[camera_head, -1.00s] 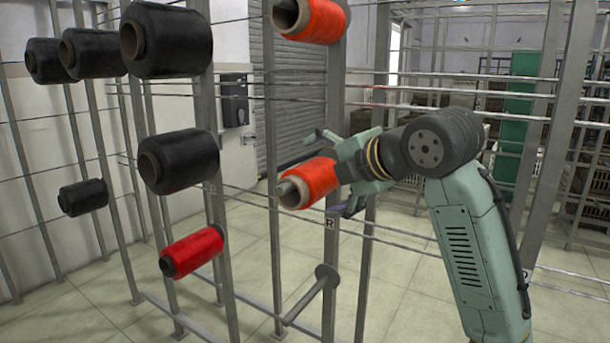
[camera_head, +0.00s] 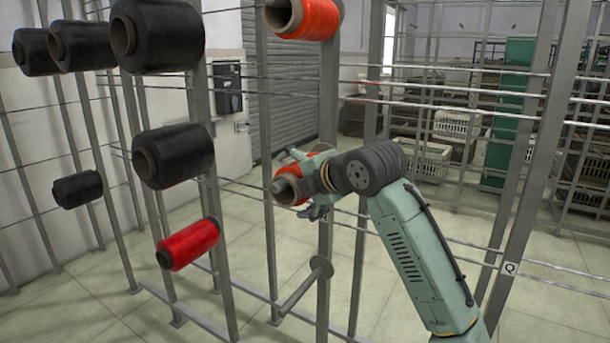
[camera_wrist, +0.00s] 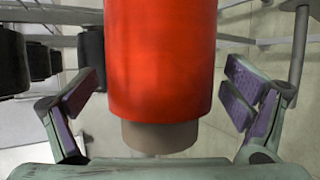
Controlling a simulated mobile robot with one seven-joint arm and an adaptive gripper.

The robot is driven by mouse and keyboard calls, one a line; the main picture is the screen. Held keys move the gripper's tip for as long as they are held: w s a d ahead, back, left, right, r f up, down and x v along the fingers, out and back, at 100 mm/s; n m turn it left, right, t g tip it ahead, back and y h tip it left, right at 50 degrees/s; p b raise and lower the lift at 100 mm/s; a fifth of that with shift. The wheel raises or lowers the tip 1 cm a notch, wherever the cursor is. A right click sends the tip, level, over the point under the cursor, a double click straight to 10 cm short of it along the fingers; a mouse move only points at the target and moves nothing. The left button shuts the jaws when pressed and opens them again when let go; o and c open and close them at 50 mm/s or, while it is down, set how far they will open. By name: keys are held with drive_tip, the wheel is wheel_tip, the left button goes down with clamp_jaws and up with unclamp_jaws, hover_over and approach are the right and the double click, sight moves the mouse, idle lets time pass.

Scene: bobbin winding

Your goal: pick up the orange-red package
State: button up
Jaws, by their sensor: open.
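The orange-red package (camera_wrist: 160,60) fills the middle of the wrist view, with its grey-brown core end (camera_wrist: 160,136) toward my palm. My gripper (camera_wrist: 165,100) is open, with one purple-padded finger on each side of the package and visible gaps between pads and yarn. In the head view the package (camera_head: 290,186) sits on the rack at mid height, mostly hidden behind my gripper (camera_head: 302,184). Its core end faces the lower left. Another orange-red package (camera_head: 318,18) hangs higher on the same post, away from my gripper.
Several black packages (camera_head: 172,156) and a red one (camera_head: 188,244) hang on posts to the left. An empty peg (camera_head: 300,290) sticks out below my gripper. Thin horizontal rods and a grey post (camera_head: 325,240) stand close by. Crates (camera_head: 432,160) are behind.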

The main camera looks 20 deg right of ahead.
drive_tip(key=shift+c, duration=0.4)
drive_tip(key=c, duration=1.4)
